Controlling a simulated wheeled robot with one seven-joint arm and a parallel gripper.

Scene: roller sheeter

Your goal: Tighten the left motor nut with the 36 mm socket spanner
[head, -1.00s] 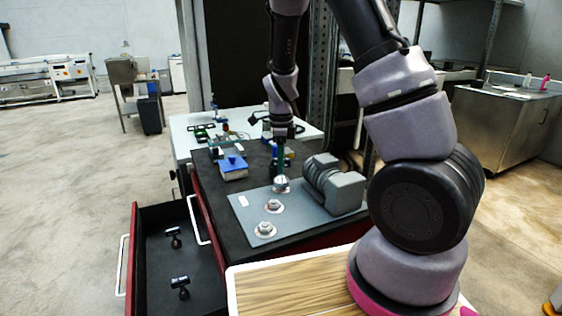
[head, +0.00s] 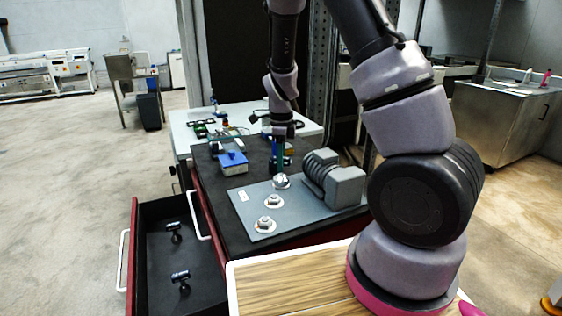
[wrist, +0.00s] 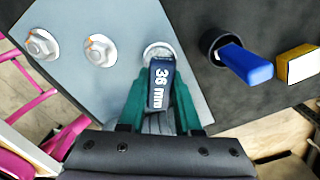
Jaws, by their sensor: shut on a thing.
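The dark blue spanner marked "36 mm" (wrist: 161,85) is clamped between the teal fingers of my gripper (wrist: 153,105). In the head view my gripper (head: 280,158) points straight down over the far end of the grey plate (head: 318,205). The spanner's lower end is at the far nut position (head: 281,182), with a pale ring around it in the wrist view (wrist: 157,47). I cannot tell whether the socket is fully seated on the nut. Two other nuts are bare: the middle nut (head: 273,201) and the near nut (head: 265,225).
The grey motor (head: 335,180) stands right of the nuts. A blue-handled tool with a black round end (wrist: 245,62) and a yellow block (wrist: 298,63) lie near the spanner. A blue-topped box (head: 232,163) sits farther left. An open drawer (head: 160,262) juts out at left.

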